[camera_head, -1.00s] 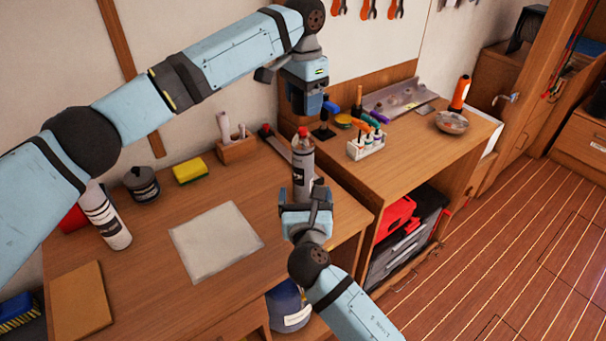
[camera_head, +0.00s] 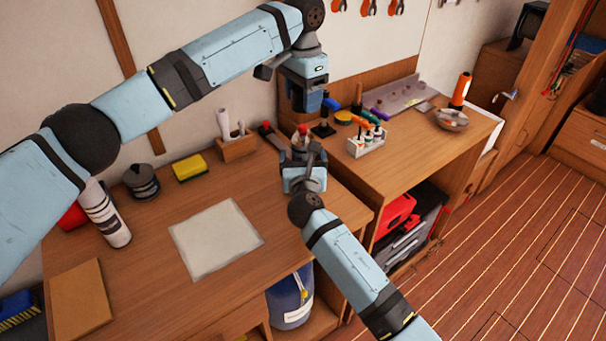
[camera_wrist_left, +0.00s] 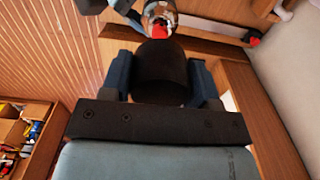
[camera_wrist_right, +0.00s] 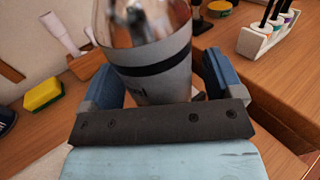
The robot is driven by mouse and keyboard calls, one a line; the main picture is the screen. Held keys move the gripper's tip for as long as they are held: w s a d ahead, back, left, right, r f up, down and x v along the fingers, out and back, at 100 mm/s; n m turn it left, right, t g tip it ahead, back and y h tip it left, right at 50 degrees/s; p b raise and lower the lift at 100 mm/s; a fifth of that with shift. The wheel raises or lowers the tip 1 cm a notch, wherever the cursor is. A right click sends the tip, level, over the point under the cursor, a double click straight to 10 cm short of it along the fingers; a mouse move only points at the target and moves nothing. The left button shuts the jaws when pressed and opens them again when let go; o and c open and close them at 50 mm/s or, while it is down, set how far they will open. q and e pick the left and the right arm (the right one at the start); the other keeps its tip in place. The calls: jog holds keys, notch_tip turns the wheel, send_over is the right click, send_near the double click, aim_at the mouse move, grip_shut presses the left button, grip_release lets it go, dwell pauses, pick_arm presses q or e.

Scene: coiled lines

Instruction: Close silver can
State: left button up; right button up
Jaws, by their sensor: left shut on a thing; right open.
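The silver can (camera_head: 301,139) stands upright on the desk, its red nozzle on top. Its shiny shoulder and dark band show in the right wrist view (camera_wrist_right: 150,65). My right gripper (camera_head: 303,160) is open, with its fingers on either side of the can; I cannot tell whether they touch it. My left gripper (camera_head: 312,108) is above and beyond the can, shut on a dark round cap (camera_wrist_left: 160,72). The cap is apart from the red nozzle (camera_wrist_left: 159,37) in the left wrist view. The head view does not show the cap clearly.
A white rack of small bottles (camera_head: 367,143) stands on the right bench. A wooden holder (camera_head: 236,149), a yellow sponge (camera_head: 189,168) and a dark pot (camera_head: 141,183) are along the wall. A pale sheet (camera_head: 216,240) lies on the desk, left of the can.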

aim_at(303, 126)
jog(key=shift+w, duration=0.1)
jog(key=shift+c, duration=0.4)
jog(key=c, duration=1.3)
pick_arm(q)
jog(key=shift+f, duration=2.45)
jog(key=shift+f, duration=0.1)
jog(key=shift+f, duration=0.8)
jog(key=shift+s+f, duration=0.1)
jog(key=shift+f, duration=0.55)
jog(key=o, duration=1)
jog(key=shift+c, duration=0.2)
jog(key=shift+r, duration=0.1)
